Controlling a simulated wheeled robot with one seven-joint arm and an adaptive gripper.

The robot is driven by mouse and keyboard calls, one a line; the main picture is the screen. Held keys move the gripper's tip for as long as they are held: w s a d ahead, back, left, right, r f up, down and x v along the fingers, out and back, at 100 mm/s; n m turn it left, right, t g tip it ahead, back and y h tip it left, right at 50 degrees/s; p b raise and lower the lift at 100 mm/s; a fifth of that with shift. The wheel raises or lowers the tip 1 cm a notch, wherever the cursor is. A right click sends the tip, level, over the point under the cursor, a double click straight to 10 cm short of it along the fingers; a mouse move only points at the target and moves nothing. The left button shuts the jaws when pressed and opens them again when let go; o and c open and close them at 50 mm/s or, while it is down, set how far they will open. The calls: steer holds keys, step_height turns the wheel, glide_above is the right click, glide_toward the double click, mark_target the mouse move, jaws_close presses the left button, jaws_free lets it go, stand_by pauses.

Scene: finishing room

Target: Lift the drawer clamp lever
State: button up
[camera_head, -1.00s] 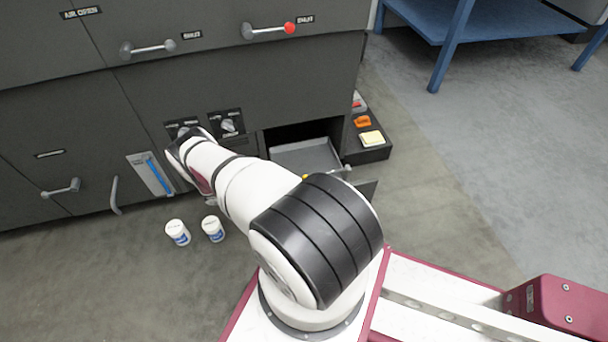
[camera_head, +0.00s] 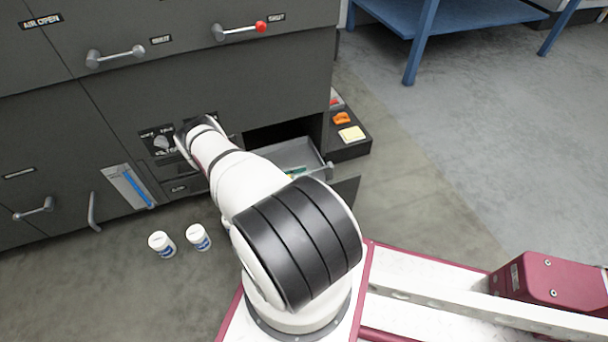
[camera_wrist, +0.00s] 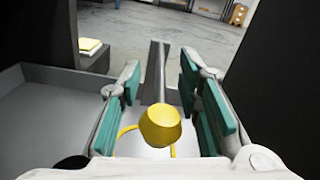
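The open grey drawer (camera_head: 300,156) sticks out of the dark cabinet in the head view, and its tray (camera_wrist: 45,110) fills the left of the wrist view. A yellow knob (camera_wrist: 160,125), which looks like the lever's end, shows in the wrist view with a yellow curved line below it. My gripper (camera_wrist: 160,78) is open, its teal-padded fingers on either side of the knob, with visible gaps. In the head view the fingers (camera_head: 296,173) are over the drawer, mostly hidden by my arm. Whether the grey bar behind the knob belongs to the lever or drawer is unclear.
The cabinet front (camera_head: 205,85) has handles and dials close to my arm. A dark ledge (camera_head: 350,145) with orange and yellow items stands right of the drawer. Two white jars (camera_head: 180,242) stand on the floor at left. A blue table (camera_head: 450,12) is farther back.

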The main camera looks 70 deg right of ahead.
steer(key=shift+s+d, duration=0.35)
steer(key=shift+s, duration=0.15)
jaws_close()
